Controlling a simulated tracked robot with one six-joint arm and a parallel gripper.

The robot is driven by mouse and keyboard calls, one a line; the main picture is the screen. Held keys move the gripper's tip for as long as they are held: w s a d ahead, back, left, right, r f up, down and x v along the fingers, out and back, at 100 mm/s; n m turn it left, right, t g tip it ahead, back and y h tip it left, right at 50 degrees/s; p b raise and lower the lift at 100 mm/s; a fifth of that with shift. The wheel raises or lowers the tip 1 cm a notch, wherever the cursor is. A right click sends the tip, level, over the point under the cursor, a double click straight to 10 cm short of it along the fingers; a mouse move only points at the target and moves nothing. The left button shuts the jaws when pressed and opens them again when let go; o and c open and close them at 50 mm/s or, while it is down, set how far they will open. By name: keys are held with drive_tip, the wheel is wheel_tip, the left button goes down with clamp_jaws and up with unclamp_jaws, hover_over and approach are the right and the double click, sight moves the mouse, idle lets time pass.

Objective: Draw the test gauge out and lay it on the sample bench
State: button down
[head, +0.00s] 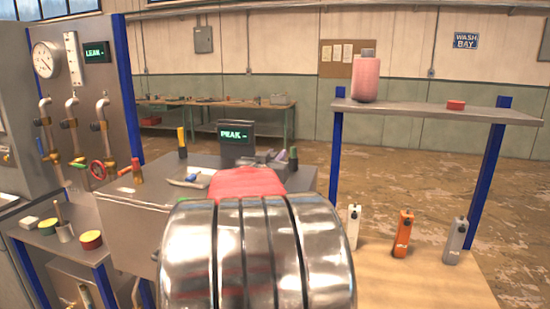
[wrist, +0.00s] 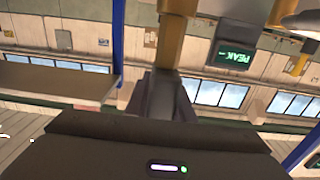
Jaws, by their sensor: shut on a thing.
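In the wrist view my gripper (wrist: 165,92) is shut on a yellow-tan bar (wrist: 173,45) with a brownish top end. It looks like the test gauge, but no dial or marking shows on it. In the head view my silver and red arm covers the middle, and only a little of my gripper (head: 264,158) shows beyond it, so the held bar cannot be made out there. A pale wooden bench top (head: 440,288) lies at the lower right; I cannot tell whether it is the sample bench.
A white, an orange (head: 403,233) and a grey bottle-like device stand on the wooden top. A shelf (head: 430,112) on blue posts above it holds a pink cylinder (head: 366,78). A PEAK display (head: 236,134) and a yellow-topped holder (head: 182,143) stand on the grey bench.

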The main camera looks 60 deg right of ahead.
wheel_tip(320, 180, up, 8)
idle(1.4)
idle(0.3)
